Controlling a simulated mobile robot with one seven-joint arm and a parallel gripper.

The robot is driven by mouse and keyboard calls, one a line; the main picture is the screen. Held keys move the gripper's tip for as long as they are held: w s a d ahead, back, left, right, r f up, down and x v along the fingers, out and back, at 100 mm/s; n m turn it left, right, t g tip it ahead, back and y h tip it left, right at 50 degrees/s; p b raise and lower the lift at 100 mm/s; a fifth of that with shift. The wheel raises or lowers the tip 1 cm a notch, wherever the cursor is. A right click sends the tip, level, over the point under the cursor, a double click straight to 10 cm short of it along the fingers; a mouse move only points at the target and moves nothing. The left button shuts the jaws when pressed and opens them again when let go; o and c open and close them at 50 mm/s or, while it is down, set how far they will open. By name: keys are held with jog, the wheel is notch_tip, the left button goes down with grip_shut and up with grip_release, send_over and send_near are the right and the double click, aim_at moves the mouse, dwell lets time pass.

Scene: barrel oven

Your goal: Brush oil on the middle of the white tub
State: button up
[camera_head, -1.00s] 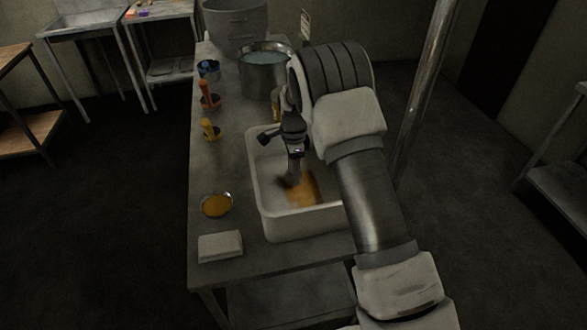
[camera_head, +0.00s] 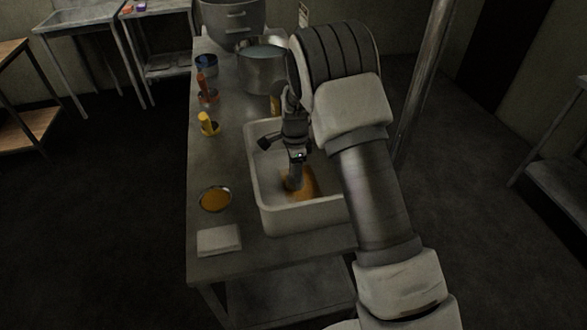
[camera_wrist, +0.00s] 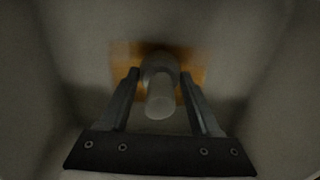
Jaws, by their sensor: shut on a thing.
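The white tub (camera_head: 310,219) stands on the metal table, with an orange-brown oily patch (camera_head: 312,180) on the middle of its floor. My gripper (camera_head: 296,178) points down inside the tub. In the wrist view my gripper (camera_wrist: 160,95) is shut on a pale, round-ended handle (camera_wrist: 160,102), which looks like that of a brush. Its lower end is over the orange patch (camera_wrist: 125,65); bristles are hidden, and I cannot tell whether they touch the floor. A small bowl of orange oil (camera_head: 215,199) sits left of the tub.
A folded white cloth (camera_head: 219,240) lies at the table's front left. A yellow-handled tool (camera_head: 207,124), a red-handled one (camera_head: 206,90) and a blue can (camera_head: 207,65) line the left edge. A metal pot (camera_head: 262,72) and a large grey container (camera_head: 233,28) stand behind the tub.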

jog(key=shift+s+d+f, duration=0.1)
jog(key=shift+s+d, duration=0.1)
jog(key=shift+s, duration=0.65)
jog(key=shift+s+d, duration=0.15)
jog(key=shift+s, duration=0.7)
jog(key=shift+f, duration=0.1)
